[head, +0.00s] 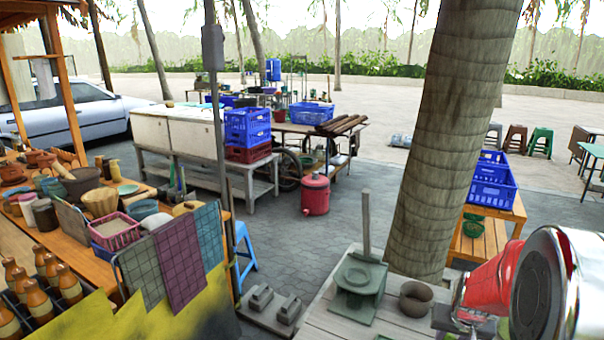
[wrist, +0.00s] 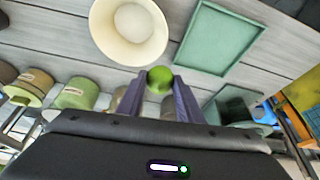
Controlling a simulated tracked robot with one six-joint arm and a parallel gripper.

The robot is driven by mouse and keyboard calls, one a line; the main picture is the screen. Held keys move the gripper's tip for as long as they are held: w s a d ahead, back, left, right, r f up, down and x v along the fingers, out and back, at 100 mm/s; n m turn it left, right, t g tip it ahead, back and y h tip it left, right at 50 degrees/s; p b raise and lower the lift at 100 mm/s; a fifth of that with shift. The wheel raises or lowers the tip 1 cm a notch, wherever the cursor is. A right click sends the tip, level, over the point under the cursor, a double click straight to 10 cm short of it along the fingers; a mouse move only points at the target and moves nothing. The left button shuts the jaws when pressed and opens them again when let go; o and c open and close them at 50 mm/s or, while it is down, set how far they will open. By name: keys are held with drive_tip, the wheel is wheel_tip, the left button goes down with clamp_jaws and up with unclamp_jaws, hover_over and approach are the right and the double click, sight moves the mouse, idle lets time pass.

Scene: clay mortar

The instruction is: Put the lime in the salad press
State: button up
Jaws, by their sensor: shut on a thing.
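The green lime (wrist: 159,79) is between the two purple-grey fingers of my gripper (wrist: 154,84) in the wrist view. The gripper is shut on it and holds it in front of a plank-topped surface. A grey-green device (head: 358,285) with a square base, round top and upright post stands on the plank table in the head view; it looks like the salad press, but I cannot be sure. A cream bowl (wrist: 105,28) with a paler round middle shows just beyond the lime in the wrist view. The lime and my gripper's fingers are not visible in the head view.
A brown clay pot (head: 417,300) stands right of the device on the table (head: 325,318). A green square tray (wrist: 222,45) lies right of the bowl. Green and cream containers (wrist: 76,93) stand at left in the wrist view. A thick trunk (head: 450,140) rises behind the table.

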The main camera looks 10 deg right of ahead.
drive_tip(key=w+a+n+y, duration=0.1)
drive_tip(key=w+a, duration=0.3)
drive_tip(key=a, duration=0.9)
drive_tip(key=w+a+n+y, duration=0.1)
drive_tip(key=w+a+n, duration=0.3)
drive_tip(key=a, duration=0.9)
drive_tip(key=shift+a+r, duration=0.4)
